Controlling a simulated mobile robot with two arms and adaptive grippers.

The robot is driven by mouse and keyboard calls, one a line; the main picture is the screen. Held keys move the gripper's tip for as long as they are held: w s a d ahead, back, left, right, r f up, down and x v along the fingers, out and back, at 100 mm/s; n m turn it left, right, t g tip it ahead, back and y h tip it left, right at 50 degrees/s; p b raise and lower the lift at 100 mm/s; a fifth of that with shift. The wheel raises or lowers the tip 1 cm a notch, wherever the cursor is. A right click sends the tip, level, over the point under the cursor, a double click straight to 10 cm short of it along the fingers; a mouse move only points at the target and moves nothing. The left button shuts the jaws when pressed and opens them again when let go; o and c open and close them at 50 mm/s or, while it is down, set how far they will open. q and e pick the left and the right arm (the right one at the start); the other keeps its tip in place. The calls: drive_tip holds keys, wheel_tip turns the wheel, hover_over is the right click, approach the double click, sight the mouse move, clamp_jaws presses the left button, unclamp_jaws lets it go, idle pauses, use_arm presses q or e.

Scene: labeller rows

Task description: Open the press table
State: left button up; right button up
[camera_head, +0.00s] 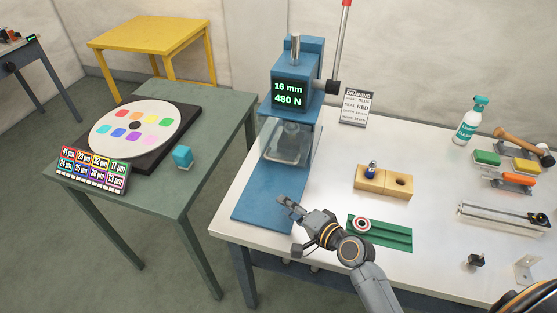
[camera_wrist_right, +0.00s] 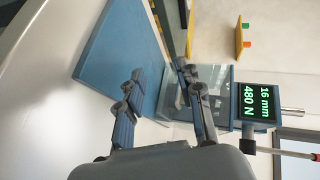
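The blue press (camera_head: 296,90) stands on the white table, and its green-lit display reads 16 mm and 480 N. A clear guard (camera_head: 287,142) hangs below its head, over the blue base plate (camera_head: 262,198). The wrist view also shows the base plate (camera_wrist_right: 120,55), the guard (camera_wrist_right: 222,98) and the display (camera_wrist_right: 257,103). My right gripper (camera_head: 296,226) is at the front right edge of the base plate, in front of the guard. In the wrist view its fingers (camera_wrist_right: 158,80) are spread with nothing between them. My left gripper is not in view.
On the white table (camera_head: 340,160) are a wooden block (camera_head: 383,182), a green fixture (camera_head: 380,232), a card (camera_head: 353,107) and a spray bottle (camera_head: 469,122). Several tools lie at the right. A green table (camera_head: 215,130) with a colour disc (camera_head: 135,130) stands left.

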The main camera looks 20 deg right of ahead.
sight(280, 162)
drive_tip(key=w+d+m+t+h, duration=0.1)
drive_tip(key=m, duration=0.1)
drive_tip(key=w+d+m, duration=0.2)
drive_tip(key=w+d+r+m+t+h, duration=0.1)
drive_tip(key=w+d+m, duration=0.1)
drive_tip(key=shift+d+t+h, duration=0.15)
drive_tip(key=shift+t+h, duration=0.15)
drive_tip(key=shift+w+d, duration=0.15)
drive_tip(key=shift+w, duration=0.05)
drive_tip(key=b+x, duration=0.1)
drive_tip(key=x, duration=1.2)
drive_tip(key=shift+w, duration=0.15)
drive_tip(key=shift+c, duration=0.4)
clamp_jaws()
